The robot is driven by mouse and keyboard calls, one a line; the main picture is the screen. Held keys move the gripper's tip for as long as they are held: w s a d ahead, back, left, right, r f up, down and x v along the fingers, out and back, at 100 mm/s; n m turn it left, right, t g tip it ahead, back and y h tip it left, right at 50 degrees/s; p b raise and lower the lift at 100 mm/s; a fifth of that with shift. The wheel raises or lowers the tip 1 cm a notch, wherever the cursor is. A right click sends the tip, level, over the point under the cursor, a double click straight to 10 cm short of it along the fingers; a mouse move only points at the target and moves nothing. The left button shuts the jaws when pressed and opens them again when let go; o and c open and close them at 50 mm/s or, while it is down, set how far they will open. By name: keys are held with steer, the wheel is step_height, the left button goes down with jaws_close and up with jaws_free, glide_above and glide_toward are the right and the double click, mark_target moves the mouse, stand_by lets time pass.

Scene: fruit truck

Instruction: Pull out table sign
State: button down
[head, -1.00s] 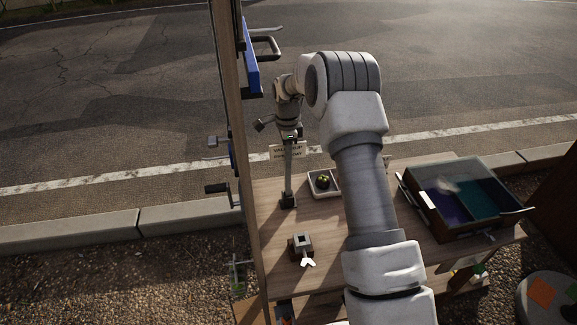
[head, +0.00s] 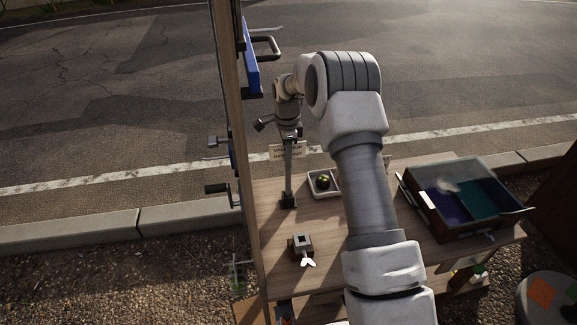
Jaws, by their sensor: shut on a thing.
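The table sign (head: 286,151) is a small pale placard with dark lettering on a thin grey post. Its post stands upright in a dark base (head: 288,201) at the left of the wooden table. My arm reaches over the table, and my gripper (head: 289,140) points down at the top of the sign post. It is shut on the sign at the top of the post. The fingers are small and partly hidden in this view. The lower post and base show below the placard.
A small dark block with a square hole (head: 302,244) sits on the front left of the table (head: 270,230). A divided box (head: 468,232) is at right. A wooden upright (head: 236,160) stands close at left.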

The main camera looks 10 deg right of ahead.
steer(key=shift+r+p, duration=0.3)
steer(key=shift+r, duration=0.45)
